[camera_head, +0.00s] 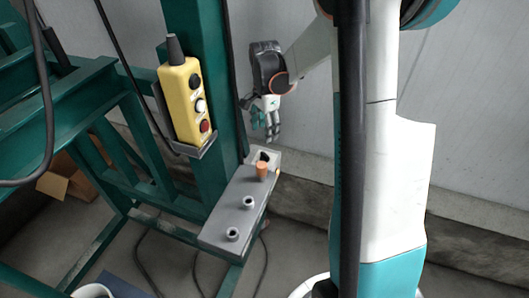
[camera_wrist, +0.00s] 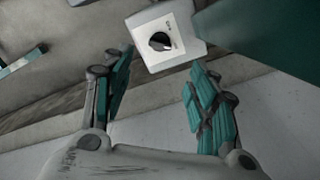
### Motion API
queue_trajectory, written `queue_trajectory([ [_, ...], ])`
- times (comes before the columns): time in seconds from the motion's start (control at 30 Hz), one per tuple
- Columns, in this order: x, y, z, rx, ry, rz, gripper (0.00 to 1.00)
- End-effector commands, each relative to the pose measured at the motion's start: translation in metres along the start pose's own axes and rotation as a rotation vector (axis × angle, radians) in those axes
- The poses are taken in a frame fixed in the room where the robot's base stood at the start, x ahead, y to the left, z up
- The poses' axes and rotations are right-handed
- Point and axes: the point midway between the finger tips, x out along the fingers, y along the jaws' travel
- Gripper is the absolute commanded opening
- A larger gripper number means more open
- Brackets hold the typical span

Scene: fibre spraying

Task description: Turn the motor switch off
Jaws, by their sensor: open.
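The motor switch (camera_wrist: 160,41) is a black rotary knob on the face of a small pale box (camera_wrist: 158,61). In the wrist view it lies just beyond and between the fingertips of my gripper (camera_wrist: 161,72). The fingers are spread apart with nothing between them, and they appear clear of the knob. In the head view the pale box (camera_head: 253,156) with its dark knob sits at the far end of a grey panel (camera_head: 238,207). My gripper (camera_head: 271,122) hangs above it, fingers pointing down. The knob's exact setting is hard to read.
A yellow pendant (camera_head: 181,100) with black, white and red buttons hangs on the green frame (camera_head: 206,60), left of my gripper. Cables hang below. A cardboard box (camera_head: 68,180) sits at left.

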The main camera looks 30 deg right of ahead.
Motion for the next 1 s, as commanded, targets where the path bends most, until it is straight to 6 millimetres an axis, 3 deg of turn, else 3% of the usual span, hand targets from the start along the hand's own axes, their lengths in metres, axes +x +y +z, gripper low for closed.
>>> queue_trajectory([
  [0.2,0.048,-0.001,0.0,-0.001,0.0,0.0,0.53],
  [0.5,0.097,0.0,0.0,-0.001,0.0,0.0,0.53],
  [0.7,0.111,0.0,0.0,-0.001,0.0,0.0,0.53],
  [1.0,0.112,0.0,0.0,-0.002,0.0,0.0,0.53],
])
